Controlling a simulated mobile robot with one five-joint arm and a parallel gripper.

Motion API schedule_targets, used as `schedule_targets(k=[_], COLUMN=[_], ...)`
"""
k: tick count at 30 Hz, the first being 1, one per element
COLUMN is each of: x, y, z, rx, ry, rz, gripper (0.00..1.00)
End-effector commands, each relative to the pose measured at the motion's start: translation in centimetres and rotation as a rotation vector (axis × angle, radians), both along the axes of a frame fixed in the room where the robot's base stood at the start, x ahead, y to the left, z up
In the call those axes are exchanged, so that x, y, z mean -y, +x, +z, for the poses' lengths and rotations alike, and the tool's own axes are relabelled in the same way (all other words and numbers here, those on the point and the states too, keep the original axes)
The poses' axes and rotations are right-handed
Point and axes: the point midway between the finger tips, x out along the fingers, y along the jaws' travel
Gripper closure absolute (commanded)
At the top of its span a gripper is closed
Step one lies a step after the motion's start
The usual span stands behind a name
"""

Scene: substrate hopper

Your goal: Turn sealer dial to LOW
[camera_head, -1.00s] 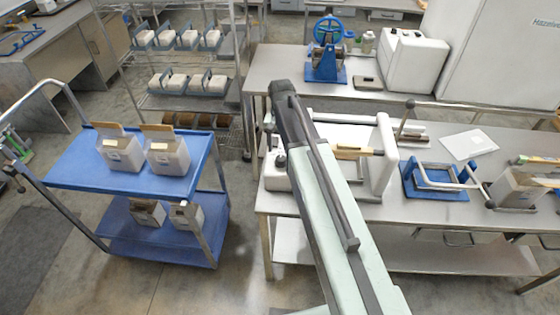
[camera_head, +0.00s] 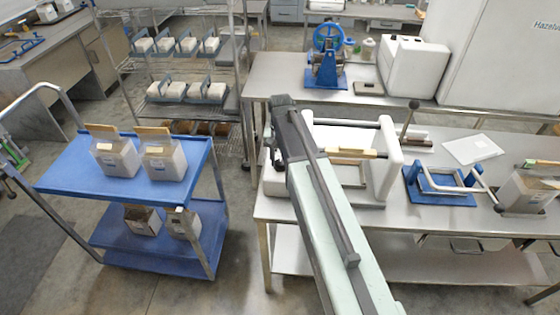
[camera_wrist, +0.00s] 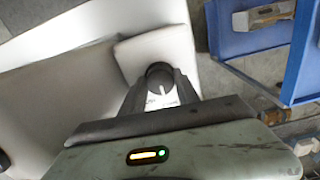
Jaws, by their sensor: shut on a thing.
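The sealer (camera_head: 393,165) is a white machine on the steel bench, partly hidden behind my arm in the head view. Its white housing also shows in the wrist view (camera_wrist: 150,52). The dark round sealer dial (camera_wrist: 160,76) is on that housing, with a pale pointer mark on it. My gripper (camera_wrist: 161,90) is shut on the dial, one finger on each side. Small lettering beside the dial is too small to read. In the head view my gripper is hidden by my arm at the sealer's left end.
A blue cart (camera_head: 75,187) with boxed bags stands left of the bench, across a strip of open floor. A blue frame (camera_head: 440,197) and a white sheet (camera_head: 472,149) lie on the bench to the right. A steel rack stands behind.

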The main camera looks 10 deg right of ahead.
Motion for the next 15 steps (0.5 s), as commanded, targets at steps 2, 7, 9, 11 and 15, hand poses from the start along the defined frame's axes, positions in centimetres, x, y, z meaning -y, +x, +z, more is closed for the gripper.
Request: schedule_targets(k=[2,7,9,11,15], x=[0.00,-0.01,0.00,0.00,-0.01], y=[0.00,-0.01,-0.01,-0.01,-0.02], z=[0.00,0.00,0.00,0.00,-0.01], rx=[0.000,0.000,0.000,0.000,0.000], ry=[-0.001,-0.001,-0.001,-0.001,-0.001], rz=[0.014,0.084,0.129,0.176,0.300], gripper=[1.00,1.00,1.00,1.00,1.00])
